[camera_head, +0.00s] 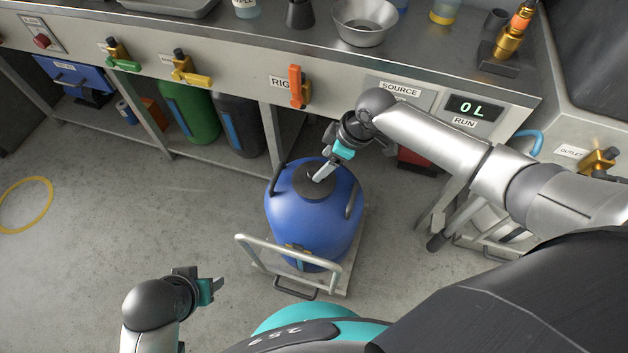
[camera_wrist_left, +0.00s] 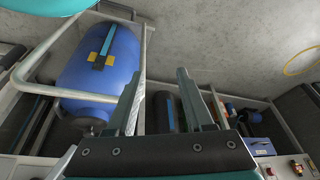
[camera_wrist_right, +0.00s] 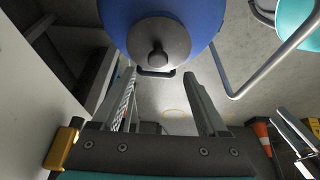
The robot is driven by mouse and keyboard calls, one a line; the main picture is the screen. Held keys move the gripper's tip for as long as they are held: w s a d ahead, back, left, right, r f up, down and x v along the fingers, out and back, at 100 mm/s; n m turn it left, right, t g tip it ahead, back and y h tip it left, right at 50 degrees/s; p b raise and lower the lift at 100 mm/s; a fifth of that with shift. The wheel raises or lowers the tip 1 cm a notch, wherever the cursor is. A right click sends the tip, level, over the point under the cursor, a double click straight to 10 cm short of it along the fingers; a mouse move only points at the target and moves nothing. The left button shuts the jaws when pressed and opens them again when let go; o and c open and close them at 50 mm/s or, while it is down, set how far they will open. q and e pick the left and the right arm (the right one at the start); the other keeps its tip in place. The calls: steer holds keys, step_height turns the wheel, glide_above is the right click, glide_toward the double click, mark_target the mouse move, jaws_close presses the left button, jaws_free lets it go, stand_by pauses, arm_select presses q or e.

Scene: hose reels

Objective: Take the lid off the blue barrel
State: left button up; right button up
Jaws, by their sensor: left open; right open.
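The blue barrel (camera_head: 313,222) stands upright on a small cart in front of the bench. Its dark round lid (camera_head: 314,187) sits on top; in the right wrist view the lid (camera_wrist_right: 158,43) shows a knob (camera_wrist_right: 157,55) at its middle. My right gripper (camera_head: 325,172) is at the lid in the head view; in the right wrist view its fingers (camera_wrist_right: 165,80) are apart with nothing between them, and the lid lies beyond their tips. My left gripper (camera_head: 220,286) is open and empty, low at the left front of the barrel. The barrel's side also shows in the left wrist view (camera_wrist_left: 95,75).
The cart's pale rail (camera_head: 262,250) stands around the barrel's front. The bench (camera_head: 240,50) with valves runs behind it. A green barrel (camera_head: 190,110) and a dark barrel (camera_head: 240,125) stand under the bench. The floor to the left is clear except for a yellow ring (camera_head: 25,203).

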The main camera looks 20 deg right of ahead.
mark_target(315, 173)
steer(key=shift+b+x, duration=0.45)
steer(key=shift+x, duration=0.35)
steer(key=b+x, duration=0.2)
steer(key=shift+w+f, duration=0.2)
steer(key=shift+f, duration=0.15)
steer(key=shift+w+a+f+b, duration=0.1)
steer(key=shift+a+f+b, duration=0.05)
steer(key=shift+f+b, duration=0.4)
arm_select(q)
steer(key=w+d+r+t+h, duration=0.1)
steer(key=w+d+r+t, duration=0.2)
steer(key=r, duration=0.2)
steer(key=shift+r+t, duration=0.3)
steer(key=shift+r, duration=0.05)
arm_select(e)
steer(key=shift+w+a+f, duration=0.1)
steer(key=shift+a+f, duration=0.05)
steer(key=shift+f, duration=0.15)
steer(key=shift+c, duration=0.4)
jaws_close()
